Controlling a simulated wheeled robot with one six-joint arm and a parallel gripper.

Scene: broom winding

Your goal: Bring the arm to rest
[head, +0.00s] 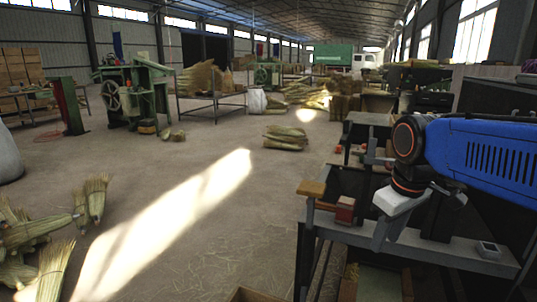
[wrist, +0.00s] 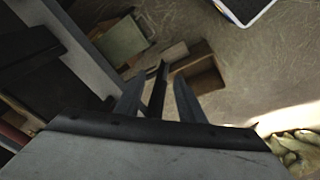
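My blue arm reaches in from the right in the head view, bent down at its dark, orange-ringed wrist. My gripper (head: 381,243) hangs from it with a pale grey body, over the near side of a dark metal workbench (head: 455,256). In the wrist view my gripper (wrist: 160,78) shows two dark fingers standing apart, with nothing held between them. A dark upright bar (wrist: 157,90) appears between the fingers; I cannot tell how far beyond them it is. The fingertips are small and hard to make out in the head view.
A wooden block (head: 311,188) and a red block (head: 345,210) sit on the bench's left part. A small pale device (head: 489,250) is on its front rail. An open brown box (wrist: 200,74) lies below.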

